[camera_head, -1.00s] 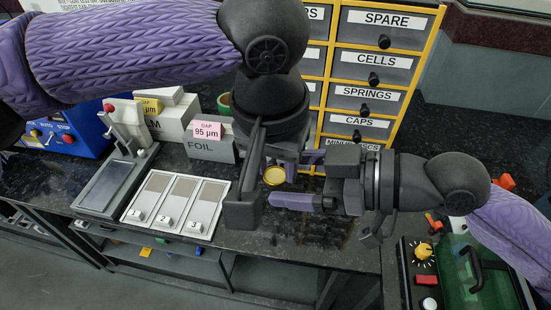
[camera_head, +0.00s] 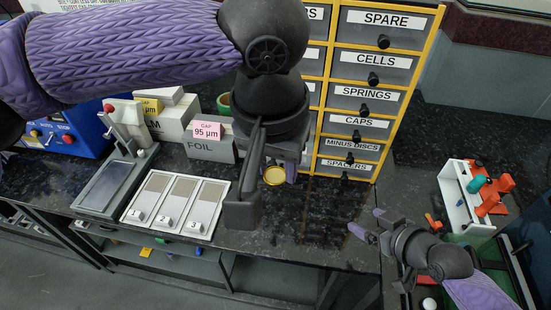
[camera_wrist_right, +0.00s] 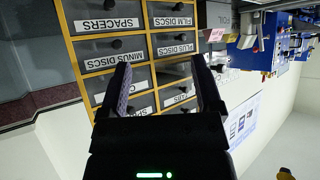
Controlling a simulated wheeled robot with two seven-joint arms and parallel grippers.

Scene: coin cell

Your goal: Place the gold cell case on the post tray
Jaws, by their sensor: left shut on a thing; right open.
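The gold cell case (camera_head: 274,176) is a small round yellow-gold disc held at my left gripper (camera_head: 268,180), above the dark counter. That gripper is shut on it; the wrist and a finger hide part of the grip. My right gripper (camera_head: 367,221) is open and empty over the counter's front right part, well apart from the case. In the right wrist view, its open fingers (camera_wrist_right: 164,85) have nothing between them. A white tray (camera_head: 151,222) with three slots numbered 1, 2 and 3 lies left of my left gripper. I cannot tell whether this is the post tray.
A yellow-framed drawer cabinet (camera_head: 408,85) stands behind. A grey FOIL box (camera_head: 205,148) and a grey press-like stand (camera_head: 102,190) are at the left. A white holder (camera_head: 460,200) with orange-handled tools is at the right. The counter between the grippers is clear.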

